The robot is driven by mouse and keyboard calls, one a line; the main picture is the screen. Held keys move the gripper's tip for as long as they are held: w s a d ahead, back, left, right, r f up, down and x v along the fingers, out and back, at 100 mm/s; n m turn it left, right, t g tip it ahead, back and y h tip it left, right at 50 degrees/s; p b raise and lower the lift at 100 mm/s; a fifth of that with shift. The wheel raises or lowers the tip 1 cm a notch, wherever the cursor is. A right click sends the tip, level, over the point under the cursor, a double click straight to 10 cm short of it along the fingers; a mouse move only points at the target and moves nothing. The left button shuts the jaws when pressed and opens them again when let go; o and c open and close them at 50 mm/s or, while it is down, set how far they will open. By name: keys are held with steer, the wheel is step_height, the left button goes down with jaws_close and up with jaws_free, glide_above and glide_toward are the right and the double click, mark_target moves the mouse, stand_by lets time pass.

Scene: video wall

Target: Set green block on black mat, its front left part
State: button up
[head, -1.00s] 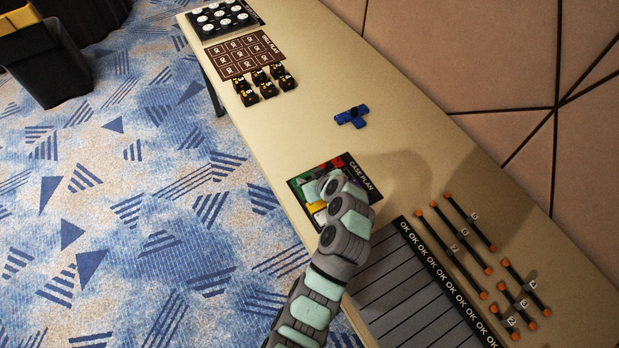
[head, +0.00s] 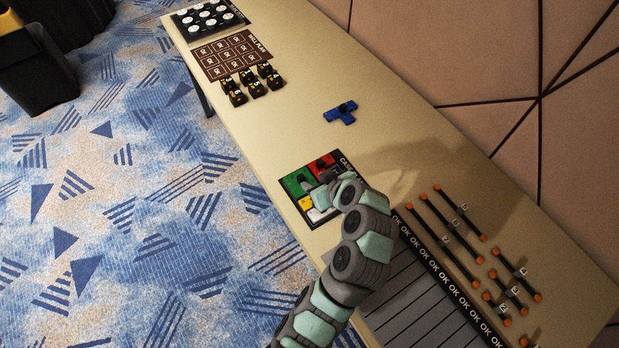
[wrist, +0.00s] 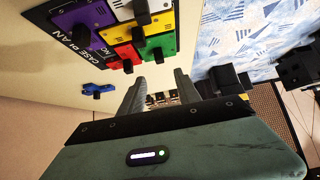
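The green block (head: 297,182), with a dark knob on top, lies on the black mat (head: 285,201) marked CASE PLAN, in its upper left corner in the head view. It also shows in the wrist view (wrist: 158,46), beside a red block and a yellow block. My gripper (head: 327,178) is above the mat, to the right of the green block, and partly hidden by my arm. In the wrist view my two fingers (wrist: 160,88) are spread apart with nothing seen between them, and the green block is beyond them, outside the grip.
Red (head: 323,164), yellow (head: 305,202), white (head: 318,214) and purple (wrist: 83,30) blocks share the mat. A blue T-shaped piece (head: 341,112) lies behind it. Black rods with orange ends (head: 433,217) lie at right by a striped panel. The table between mat and dice is clear.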

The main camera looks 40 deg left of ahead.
steer(key=shift+s+d+r, duration=0.15)
steer(key=shift+d+r, duration=0.1)
steer(key=shift+d, duration=0.05)
